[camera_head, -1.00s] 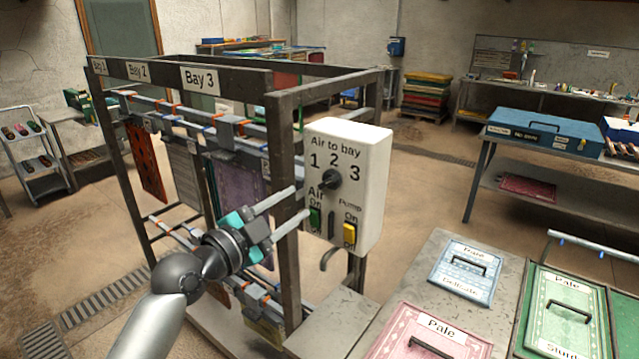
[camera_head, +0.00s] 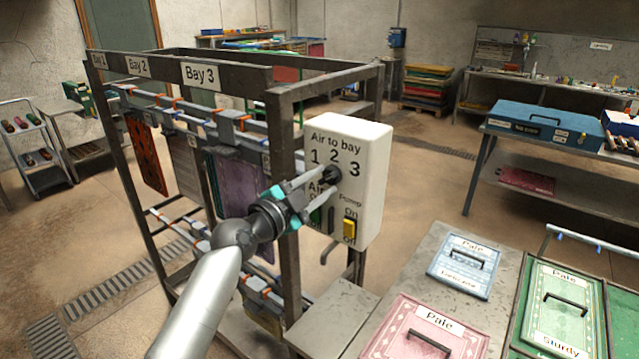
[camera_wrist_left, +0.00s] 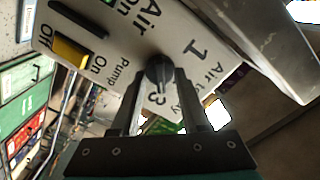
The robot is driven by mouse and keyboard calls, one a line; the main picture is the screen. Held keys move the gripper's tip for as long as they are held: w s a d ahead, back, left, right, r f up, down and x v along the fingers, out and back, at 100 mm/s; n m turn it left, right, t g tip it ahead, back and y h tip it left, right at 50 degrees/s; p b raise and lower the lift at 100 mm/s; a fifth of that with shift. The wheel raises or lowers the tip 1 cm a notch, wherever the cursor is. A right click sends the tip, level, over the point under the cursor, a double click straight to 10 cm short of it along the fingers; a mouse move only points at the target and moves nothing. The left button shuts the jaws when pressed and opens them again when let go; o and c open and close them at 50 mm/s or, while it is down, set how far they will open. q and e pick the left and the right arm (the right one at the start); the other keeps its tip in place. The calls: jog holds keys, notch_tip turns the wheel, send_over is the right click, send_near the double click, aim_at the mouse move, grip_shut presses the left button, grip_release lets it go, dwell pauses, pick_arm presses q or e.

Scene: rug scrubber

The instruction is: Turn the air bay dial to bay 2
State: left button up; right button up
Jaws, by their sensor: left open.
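The white control box (camera_head: 372,190) stands at the corner of the dark rack, lettered "Air to bay" with 1, 2, 3. The black dial (camera_head: 333,174) sits just below the numbers; where it points is hard to tell. My left gripper (camera_head: 325,182) is at the box face with its fingers open around the dial. In the left wrist view, the dial (camera_wrist_left: 158,72) lies between the tips of the left gripper (camera_wrist_left: 160,88); whether they touch it is unclear. The right gripper is not in view.
The rack post (camera_head: 287,150) stands close beside my left gripper. A table with labelled panels (camera_head: 465,265) is at the lower right.

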pick_arm(q)
grip_shut()
dwell(0.4)
jog(key=shift+n, duration=0.3)
jog(key=shift+n+b, duration=0.35)
jog(key=shift+n, duration=1.35)
jog(key=n, duration=0.2)
jog(key=shift+n+b, duration=0.3)
jog(key=shift+n, duration=1.5)
